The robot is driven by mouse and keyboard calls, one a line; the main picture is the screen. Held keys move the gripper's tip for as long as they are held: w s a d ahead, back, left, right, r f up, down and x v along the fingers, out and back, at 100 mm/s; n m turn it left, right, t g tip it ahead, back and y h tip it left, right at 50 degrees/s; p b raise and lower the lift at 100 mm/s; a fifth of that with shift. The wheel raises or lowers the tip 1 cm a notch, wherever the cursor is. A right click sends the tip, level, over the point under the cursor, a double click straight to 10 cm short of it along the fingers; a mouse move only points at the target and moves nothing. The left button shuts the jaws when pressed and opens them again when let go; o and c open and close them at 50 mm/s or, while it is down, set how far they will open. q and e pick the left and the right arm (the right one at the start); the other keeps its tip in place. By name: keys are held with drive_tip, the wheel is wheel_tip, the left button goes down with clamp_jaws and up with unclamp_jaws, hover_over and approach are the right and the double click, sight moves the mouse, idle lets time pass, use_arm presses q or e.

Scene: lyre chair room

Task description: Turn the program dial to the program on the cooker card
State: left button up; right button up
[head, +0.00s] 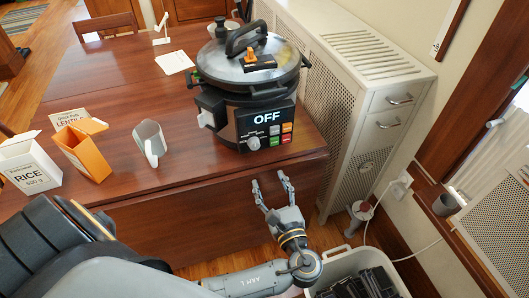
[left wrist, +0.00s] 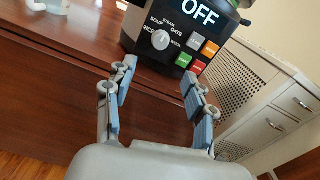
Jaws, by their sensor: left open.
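The cooker (head: 222,98) stands on the wooden table with its lid on, and its display (head: 267,118) reads OFF. The pale program dial (head: 253,143) is low on its front panel. In the left wrist view the dial (left wrist: 161,40) has labels around it, including SOUP, STEAM and RICE; its pointer direction is too small to tell. A white card (head: 174,62) lies behind the cooker's left side, its writing unreadable. My left gripper (head: 271,180) is open and empty, in front of the table edge, below and apart from the dial. It also shows in the left wrist view (left wrist: 157,76). My right gripper is out of view.
Coloured buttons (head: 281,134) sit right of the dial. A pale cabinet (head: 345,95) is close on the right. A bin (head: 345,262) stands below.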

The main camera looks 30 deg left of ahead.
sight(255, 148)
use_arm(q)
drive_tip(key=p+x, duration=0.1)
drive_tip(key=x, duration=1.1)
drive_tip(key=shift+w+f, duration=0.1)
drive_tip(key=shift+w, duration=0.05)
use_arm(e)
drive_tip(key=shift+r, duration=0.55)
use_arm(q)
clamp_jaws()
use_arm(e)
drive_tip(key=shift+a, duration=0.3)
